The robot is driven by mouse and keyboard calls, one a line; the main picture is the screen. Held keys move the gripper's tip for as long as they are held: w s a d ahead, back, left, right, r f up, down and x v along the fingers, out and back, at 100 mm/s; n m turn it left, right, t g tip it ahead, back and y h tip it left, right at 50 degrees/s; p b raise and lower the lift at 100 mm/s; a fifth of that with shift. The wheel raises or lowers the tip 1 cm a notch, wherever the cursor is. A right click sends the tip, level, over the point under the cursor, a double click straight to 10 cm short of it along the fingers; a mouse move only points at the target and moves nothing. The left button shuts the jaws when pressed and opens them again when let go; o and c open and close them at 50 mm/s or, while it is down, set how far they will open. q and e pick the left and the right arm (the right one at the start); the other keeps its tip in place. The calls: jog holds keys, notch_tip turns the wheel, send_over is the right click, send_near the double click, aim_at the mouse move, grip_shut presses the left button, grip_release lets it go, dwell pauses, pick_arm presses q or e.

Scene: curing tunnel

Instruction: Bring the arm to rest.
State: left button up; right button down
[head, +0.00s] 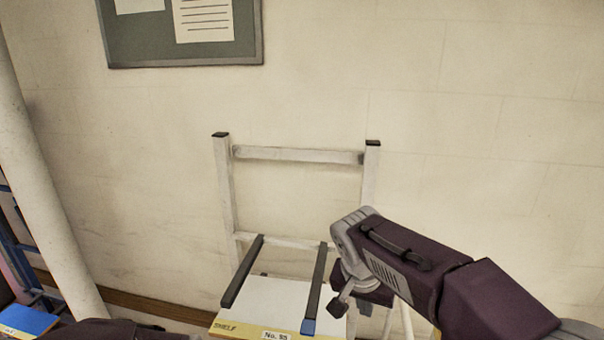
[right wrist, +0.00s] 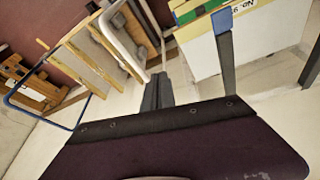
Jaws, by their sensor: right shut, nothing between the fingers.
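My right arm (head: 415,262) comes in from the lower right of the head view, bent at a grey joint. Its lower part hangs down beside the white rack, and its fingertips are hard to make out there. In the right wrist view my right gripper (right wrist: 157,92) shows beyond the dark purple wrist housing. Its dark fingers are together, with nothing between them. My left gripper is not in view.
A white rack frame (head: 298,155) stands against the pale wall with two dark rails (head: 316,285) and a white board (head: 272,296) labelled No. 55. A noticeboard (head: 185,56) hangs above. A white pipe (head: 38,185) stands at left. The wrist view shows leaning panels (right wrist: 92,52).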

jog(key=s+d+f+n+g+y, duration=0.1)
jog(key=s+d+f+n, duration=0.1)
jog(key=s+f, duration=0.4)
jog(key=s+d+f+n+g+y, duration=0.1)
jog(key=s+d+f+n, duration=0.1)
jog(key=s+f, duration=0.4)
notch_tip(320, 180, down, 6)
jog(key=shift+s+d+r+n+y, duration=0.2)
jog(key=shift+d+n+y, duration=0.1)
jog(key=shift+n, duration=0.2)
jog(key=shift+f, duration=0.1)
